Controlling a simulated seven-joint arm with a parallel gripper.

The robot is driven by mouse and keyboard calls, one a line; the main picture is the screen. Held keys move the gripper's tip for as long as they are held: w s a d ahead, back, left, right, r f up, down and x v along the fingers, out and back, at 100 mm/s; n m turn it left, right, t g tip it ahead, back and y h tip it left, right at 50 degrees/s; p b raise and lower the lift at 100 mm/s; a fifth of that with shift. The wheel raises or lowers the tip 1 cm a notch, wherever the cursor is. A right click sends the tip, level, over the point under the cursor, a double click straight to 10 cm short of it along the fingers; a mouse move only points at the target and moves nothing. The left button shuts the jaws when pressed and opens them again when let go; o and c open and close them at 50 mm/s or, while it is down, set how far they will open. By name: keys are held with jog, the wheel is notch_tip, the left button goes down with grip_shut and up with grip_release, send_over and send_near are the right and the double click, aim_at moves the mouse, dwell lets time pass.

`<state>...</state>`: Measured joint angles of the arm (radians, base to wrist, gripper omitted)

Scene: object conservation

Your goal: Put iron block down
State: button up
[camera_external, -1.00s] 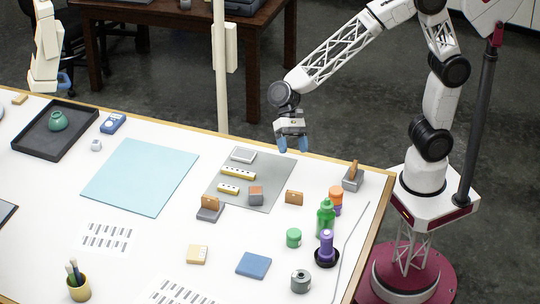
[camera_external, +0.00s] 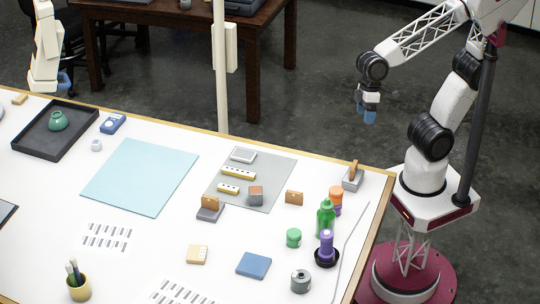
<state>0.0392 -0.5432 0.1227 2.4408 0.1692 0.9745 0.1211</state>
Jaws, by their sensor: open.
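A small grey block with a brownish face (camera_external: 256,195), which may be the iron block, rests on the grey mat (camera_external: 275,166). I cannot tell its material for sure. My gripper (camera_external: 369,117) is open and empty, with blue fingertips pointing down. It hangs over the floor beyond the table's far edge, well apart from the block and the mat.
Two yellow bars (camera_external: 238,173) and a pale square plate (camera_external: 243,155) lie on the mat. A brown block (camera_external: 294,197), a green bottle (camera_external: 325,217) and a purple-topped item (camera_external: 326,246) stand right of it. The cyan sheet (camera_external: 140,176) is bare.

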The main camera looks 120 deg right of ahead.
jog(key=shift+s+d+f+n+t+h, duration=0.15)
jog(key=shift+s+d+n+h, duration=0.25)
jog(key=shift+s, duration=0.4)
jog(key=shift+s+d+r+n+t+h, duration=0.1)
jog(key=shift+s+n+h, duration=0.1)
jog(key=shift+s+n, duration=0.45)
jog(key=shift+s+d+f+n+t+h, duration=0.15)
jog(key=shift+s+d+n+h, duration=0.15)
jog(key=shift+s, duration=0.65)
jog(key=shift+r, duration=0.1)
